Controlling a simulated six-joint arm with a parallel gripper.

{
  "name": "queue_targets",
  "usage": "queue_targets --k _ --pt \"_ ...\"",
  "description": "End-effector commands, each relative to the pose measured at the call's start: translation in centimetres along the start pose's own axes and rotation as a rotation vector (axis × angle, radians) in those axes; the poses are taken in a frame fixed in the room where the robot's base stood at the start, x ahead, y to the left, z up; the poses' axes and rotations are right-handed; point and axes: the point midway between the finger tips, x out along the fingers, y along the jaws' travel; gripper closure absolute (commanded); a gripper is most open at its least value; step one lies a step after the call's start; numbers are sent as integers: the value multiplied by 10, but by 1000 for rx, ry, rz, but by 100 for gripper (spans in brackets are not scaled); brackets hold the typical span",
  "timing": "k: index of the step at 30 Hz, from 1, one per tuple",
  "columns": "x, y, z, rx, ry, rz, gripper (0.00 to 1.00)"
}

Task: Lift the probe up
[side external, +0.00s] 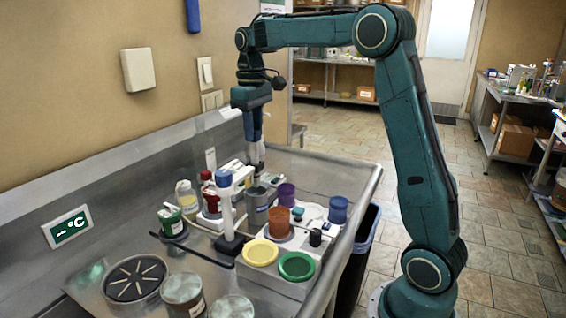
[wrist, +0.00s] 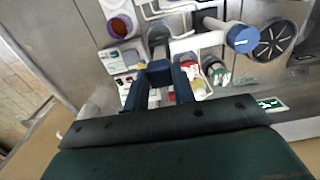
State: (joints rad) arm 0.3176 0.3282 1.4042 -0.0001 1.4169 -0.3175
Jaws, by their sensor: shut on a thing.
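My gripper (side external: 256,160) points down over the back of the steel bench, behind the grey metal cup. In the wrist view its two dark blue fingers (wrist: 160,72) are close together, shut on the probe. The fingers hide most of the probe; only a small yellowish patch (wrist: 154,76) shows between them. I cannot tell whether the probe's lower end touches what is below. The grey cup (side external: 257,204) stands just in front of the gripper, and white devices (side external: 236,178) lie to its left.
A white post with a blue cap (side external: 224,178) stands upright in front. Around it are a purple cup (side external: 286,195), an orange cup (side external: 279,222), a blue cup (side external: 338,209), yellow (side external: 260,253) and green (side external: 296,266) lids, and bottles (side external: 186,197). The wall is close behind.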

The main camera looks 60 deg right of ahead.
Motion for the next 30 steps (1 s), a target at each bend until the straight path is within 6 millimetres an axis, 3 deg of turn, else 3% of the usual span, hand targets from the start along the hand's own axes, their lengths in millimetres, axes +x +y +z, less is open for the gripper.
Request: queue_targets --k 7,8,11,23,30 --pt "-8 0 0 0 15 5 100" --pt "-8 0 0 0 16 5 71" --pt "-8 0 0 0 14 5 53" --pt "-7 0 0 0 9 3 53" --pt "-22 0 -1 0 11 4 53"
